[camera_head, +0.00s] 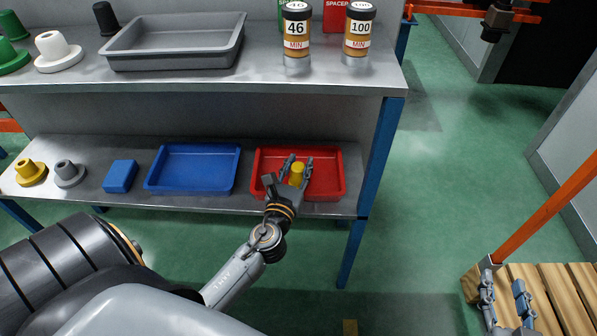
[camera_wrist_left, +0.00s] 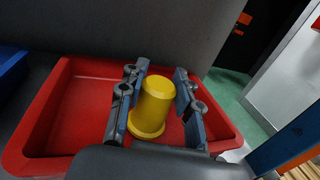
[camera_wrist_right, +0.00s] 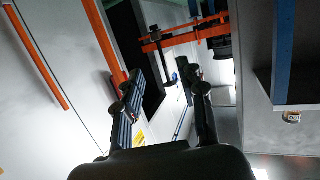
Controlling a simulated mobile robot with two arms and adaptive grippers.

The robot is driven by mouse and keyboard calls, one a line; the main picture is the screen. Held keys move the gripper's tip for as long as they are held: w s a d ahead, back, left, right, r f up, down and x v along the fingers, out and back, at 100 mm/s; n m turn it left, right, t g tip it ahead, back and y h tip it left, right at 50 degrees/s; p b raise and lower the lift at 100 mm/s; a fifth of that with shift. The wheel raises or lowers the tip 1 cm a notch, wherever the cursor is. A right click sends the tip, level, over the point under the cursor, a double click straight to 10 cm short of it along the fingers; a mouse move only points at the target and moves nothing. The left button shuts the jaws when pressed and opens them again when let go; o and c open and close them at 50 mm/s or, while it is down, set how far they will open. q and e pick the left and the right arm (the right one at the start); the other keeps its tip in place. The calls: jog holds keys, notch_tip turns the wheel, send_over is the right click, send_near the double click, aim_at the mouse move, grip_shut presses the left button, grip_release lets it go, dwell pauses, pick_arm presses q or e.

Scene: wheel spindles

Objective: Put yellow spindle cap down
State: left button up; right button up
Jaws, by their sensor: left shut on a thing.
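The yellow spindle cap (camera_head: 297,174) is at the red tray (camera_head: 335,159) on the lower shelf. My left gripper (camera_head: 296,172) is shut on the cap, with one finger on each side of it. In the left wrist view the cap (camera_wrist_left: 152,105) stands roughly upright between the fingers, over the red tray (camera_wrist_left: 52,112). I cannot tell whether its base touches the tray floor. My right gripper (camera_head: 506,306) is far off at the lower right, over a wooden surface. In the right wrist view its fingers (camera_wrist_right: 165,100) are apart with nothing between them.
A blue tray (camera_head: 192,167), a blue block (camera_head: 120,176), a grey cap (camera_head: 69,174) and a yellow spindle part (camera_head: 31,173) sit left of the red tray. A blue post (camera_head: 372,165) stands to the right.

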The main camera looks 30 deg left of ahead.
pick_arm(q)
jog(key=shift+f, duration=0.5)
pick_arm(e)
jog(key=shift+w+a+r+t+y, duration=0.2)
jog(key=shift+r+t, duration=0.4)
jog(key=shift+r, duration=0.35)
jog(key=shift+w+a+r+t+y, duration=0.1)
jog(key=shift+w+a+r+t, duration=0.1)
jog(key=shift+r+t, duration=0.55)
jog(key=shift+r, duration=0.15)
pick_arm(q)
jog(key=shift+f+b, duration=0.1)
jog(key=shift+b, duration=0.2)
jog(key=o, duration=1)
jog(key=shift+o, duration=0.2)
pick_arm(e)
jog(key=shift+r, duration=0.3)
